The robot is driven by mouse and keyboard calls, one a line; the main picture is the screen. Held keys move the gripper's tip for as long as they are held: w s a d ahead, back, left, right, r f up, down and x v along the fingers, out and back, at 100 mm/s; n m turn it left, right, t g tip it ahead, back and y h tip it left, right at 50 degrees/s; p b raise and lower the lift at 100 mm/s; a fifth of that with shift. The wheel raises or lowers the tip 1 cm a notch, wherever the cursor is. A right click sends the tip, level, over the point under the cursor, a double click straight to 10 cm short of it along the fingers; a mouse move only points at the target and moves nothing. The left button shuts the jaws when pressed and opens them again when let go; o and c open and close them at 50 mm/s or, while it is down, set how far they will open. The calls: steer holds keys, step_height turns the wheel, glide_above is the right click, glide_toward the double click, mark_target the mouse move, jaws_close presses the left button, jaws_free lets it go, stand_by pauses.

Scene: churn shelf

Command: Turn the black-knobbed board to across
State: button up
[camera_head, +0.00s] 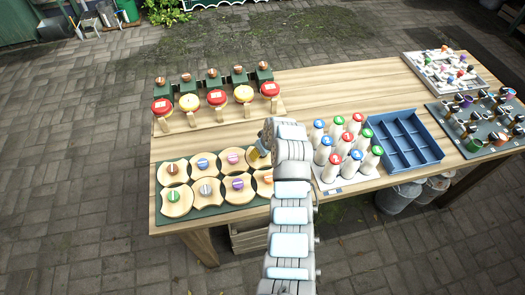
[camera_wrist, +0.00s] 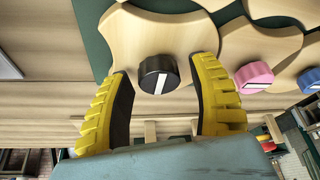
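In the wrist view, the black knob (camera_wrist: 158,80) with a white bar mark sits on a pale wooden board (camera_wrist: 150,35) with curved edges. The white bar runs nearly up and down in that picture. My gripper (camera_wrist: 160,78) has its two yellow fingers spread, one on each side of the knob, with visible gaps to it. The fingertips reach the board's edges; whether they touch it I cannot tell. In the head view, my gripper (camera_head: 263,143) is over the right end of the back row of boards, and my arm hides the black knob.
Neighbouring boards with a pink knob (camera_wrist: 254,77) and a blue knob (camera_wrist: 309,80) lie close by. The boards rest on a green mat (camera_head: 216,212). White bottles (camera_head: 333,172) and a blue divided crate (camera_head: 405,140) stand right of my arm. Red and yellow-topped items (camera_head: 217,97) stand behind.

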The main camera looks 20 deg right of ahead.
steer(key=shift+r, duration=0.1)
steer(key=v, duration=1.2)
stand_by(0.7)
